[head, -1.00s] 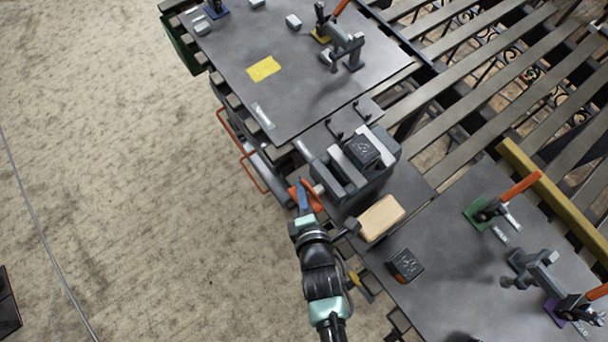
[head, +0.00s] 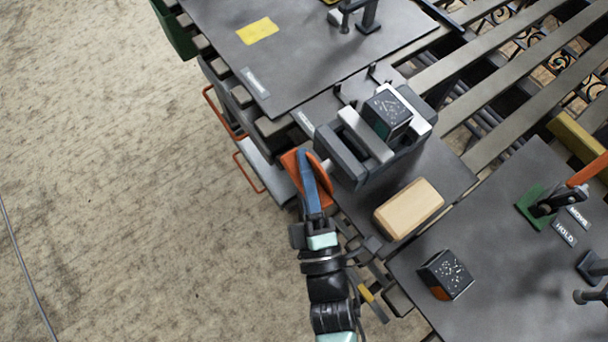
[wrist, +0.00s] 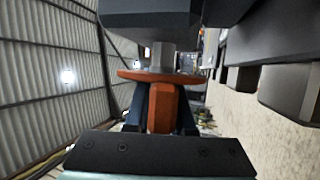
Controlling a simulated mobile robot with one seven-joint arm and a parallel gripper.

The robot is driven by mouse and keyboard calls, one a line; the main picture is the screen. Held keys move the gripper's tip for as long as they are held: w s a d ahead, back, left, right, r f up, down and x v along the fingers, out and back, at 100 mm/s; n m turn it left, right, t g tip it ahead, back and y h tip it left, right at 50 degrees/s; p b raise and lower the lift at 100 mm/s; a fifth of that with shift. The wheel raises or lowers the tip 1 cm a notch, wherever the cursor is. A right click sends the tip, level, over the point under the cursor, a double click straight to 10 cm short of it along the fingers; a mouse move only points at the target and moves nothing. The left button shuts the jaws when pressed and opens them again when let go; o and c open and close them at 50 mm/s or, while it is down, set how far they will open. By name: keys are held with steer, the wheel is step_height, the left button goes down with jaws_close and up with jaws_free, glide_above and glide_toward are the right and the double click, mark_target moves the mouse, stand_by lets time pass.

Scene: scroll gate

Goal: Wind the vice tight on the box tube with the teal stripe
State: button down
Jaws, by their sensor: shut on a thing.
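The grey vice (head: 343,165) is fixed at the bench's front edge. Its two pale jaw plates (head: 365,135) stand either side of a dark box tube (head: 388,112) with a speckled top; a little teal shows low on its side. I cannot tell whether both jaws touch it. The vice's orange handle (head: 294,163) is on the floor side; in the wrist view it is an orange disc with an orange grip (wrist: 161,108) on a grey shaft (wrist: 162,57). My gripper (head: 312,182) is shut on that grip, a finger on each side.
A second dark box tube (head: 445,274) with an orange stripe lies on the right bench. A wooden block (head: 409,208) lies right of the vice. A green-based clamp (head: 540,205) stands further right. Open drawers with red handles (head: 250,172) jut out left.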

steer(key=shift+a+m+t+b, duration=0.15)
steer(key=shift+m+t+b, duration=0.15)
steer(key=shift+t+b, duration=0.55)
steer(key=shift+r, duration=0.1)
steer(key=c, duration=0.8)
jaws_free()
steer(key=shift+s, duration=0.1)
steer(key=shift+o, duration=0.2)
steer(key=shift+s, duration=0.1)
steer(key=b+v, duration=0.1)
steer(key=v, duration=0.6)
steer(key=shift+s+b, duration=0.15)
steer(key=shift+b, duration=0.15)
